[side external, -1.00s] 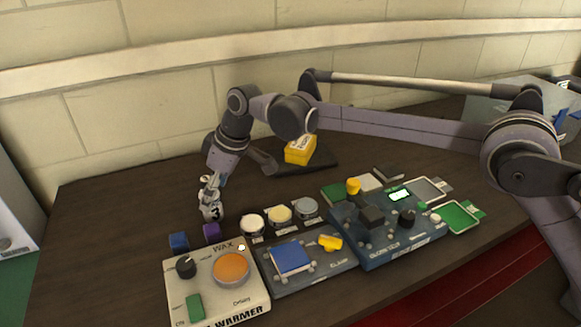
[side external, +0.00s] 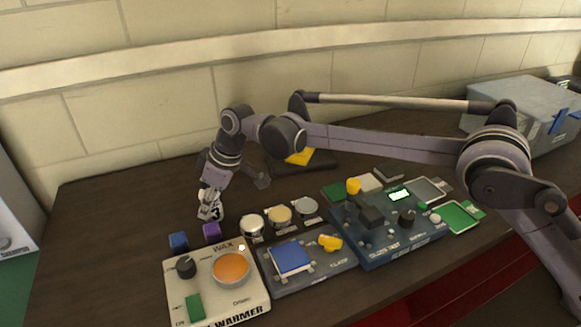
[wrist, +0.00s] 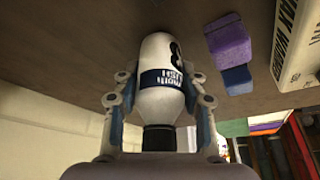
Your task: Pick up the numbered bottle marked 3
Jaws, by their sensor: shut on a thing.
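The white bottle marked 3 (side external: 216,212) is at the left of the dark table, behind the purple block. In the wrist view the bottle (wrist: 162,55) shows a dark blue label band, part of a black numeral and a dark cap toward me. My gripper (side external: 210,202) is shut on it, tilted, coming from above. In the wrist view my gripper (wrist: 161,90) has one finger on each side of the bottle's body. The bottle appears to be at table level; I cannot tell whether its base touches the wood.
A blue block (side external: 178,242) and a purple block (side external: 211,232) lie just in front of the bottle. The wax warmer (side external: 185,290), several round tins (side external: 279,215) and control panels (side external: 310,270) fill the front. A yellow box (side external: 300,158) is behind my arm. The table's left is bare.

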